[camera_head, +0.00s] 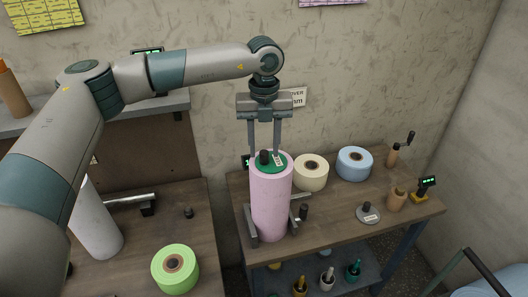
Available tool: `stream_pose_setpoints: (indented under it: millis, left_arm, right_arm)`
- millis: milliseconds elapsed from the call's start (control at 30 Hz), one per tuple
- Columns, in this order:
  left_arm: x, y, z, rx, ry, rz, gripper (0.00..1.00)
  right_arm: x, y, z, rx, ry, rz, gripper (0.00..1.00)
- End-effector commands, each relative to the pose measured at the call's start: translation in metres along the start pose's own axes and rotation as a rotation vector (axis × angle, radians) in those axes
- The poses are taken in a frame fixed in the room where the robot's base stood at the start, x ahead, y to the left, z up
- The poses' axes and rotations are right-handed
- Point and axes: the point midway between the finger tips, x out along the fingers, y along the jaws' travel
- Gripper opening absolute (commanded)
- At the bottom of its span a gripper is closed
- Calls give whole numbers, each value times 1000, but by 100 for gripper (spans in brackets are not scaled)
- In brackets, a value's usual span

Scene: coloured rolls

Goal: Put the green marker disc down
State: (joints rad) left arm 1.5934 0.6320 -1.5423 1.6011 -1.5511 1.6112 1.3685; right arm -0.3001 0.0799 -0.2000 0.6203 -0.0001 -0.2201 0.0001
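The green marker disc (271,168) with its black knob (264,157) lies flat on top of a tall pink roll (271,206). The pink roll stands upright at the left end of the right wooden table (335,232). My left gripper (264,152) points down from above, its two fingers spread wide on either side of the knob. A gap shows between the fingers and the knob, so it looks open. Whether the fingertips touch the disc I cannot tell. My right gripper is not in view.
A cream roll (311,173) and a blue roll (354,163) lie behind the pink roll. A grey disc with a knob (368,214) lies to the right. A green roll (175,269) and a white roll (95,224) are on the left table. Bare tabletop lies right of the pink roll.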

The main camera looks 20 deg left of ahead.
Motion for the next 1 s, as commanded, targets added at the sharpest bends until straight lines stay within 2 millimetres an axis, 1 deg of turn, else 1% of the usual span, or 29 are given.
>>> stream_pose_setpoints:
  millis: [33, 200, 400, 500, 700, 1000]
  left_arm:
    - [-4, 0, 0, 0, -3, -2, 38]
    - [-33, -1, 1, 0, -4, -2, 38]
    - [-70, -1, 0, 1, -2, -2, 38]
    - [-85, -1, 0, 1, -3, -1, 38]
    - [-101, 0, 0, 2, -1, 1, 38]
    - [-104, 0, 0, 2, 0, 1, 38]
  right_arm:
    - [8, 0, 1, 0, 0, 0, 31]
    - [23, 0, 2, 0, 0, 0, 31]
    - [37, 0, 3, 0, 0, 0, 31]
    - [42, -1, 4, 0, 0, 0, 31]
    - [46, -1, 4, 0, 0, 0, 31]
    - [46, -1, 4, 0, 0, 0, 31]
